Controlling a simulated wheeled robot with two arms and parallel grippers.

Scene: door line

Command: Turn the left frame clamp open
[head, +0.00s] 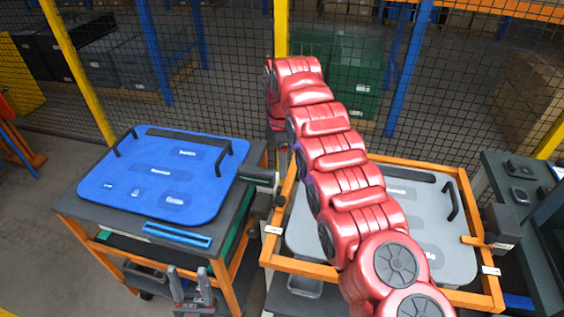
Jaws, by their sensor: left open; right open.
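The left frame clamp (262,179) is a grey block with a dark knob at the left side of the orange frame (380,291). My raised red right arm passes close to its right, and whether its lever is turned cannot be made out. My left gripper (189,273) is at the bottom left, open and empty, with its fingers pointing up. It is below and left of the clamp, in front of the cart, and apart from the clamp. My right arm crosses the middle of the view; its gripper is hidden behind the arm.
A grey panel (440,257) lies in the frame, partly hidden by my arm. The right clamp (500,222) has an orange lever pointing left. A blue panel (120,190) with black handles lies on a cart to the left. A mesh fence stands behind.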

